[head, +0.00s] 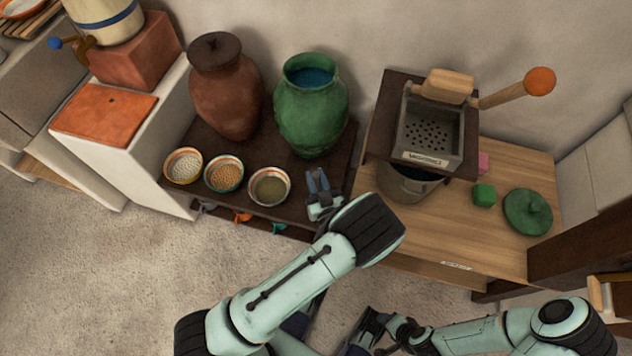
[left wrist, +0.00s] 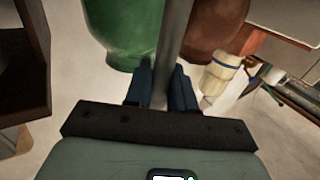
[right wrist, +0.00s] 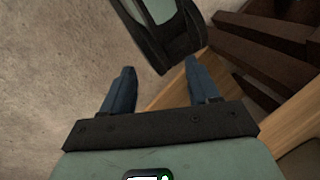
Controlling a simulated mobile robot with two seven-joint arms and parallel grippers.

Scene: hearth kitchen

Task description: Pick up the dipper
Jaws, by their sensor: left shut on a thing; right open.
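My left gripper (head: 318,182) is at the front right of the dark shelf, in front of the green jar (head: 311,108). In the left wrist view its blue fingers are shut on a straight grey rod (left wrist: 174,45), which looks like the dipper's handle. The rod runs out of the top of that view, so its far end is hidden. In the head view I cannot make out the dipper beside the gripper. My right gripper (right wrist: 161,85) is open and empty, low in front of the wooden table.
A brown jar (head: 227,95) and several small bowls (head: 270,187) share the dark shelf (head: 225,207). The wooden table (head: 455,225) at right holds a boxed sieve (head: 430,130) over a pot, a green block (head: 484,195) and a green lid (head: 528,212). The floor at left is clear.

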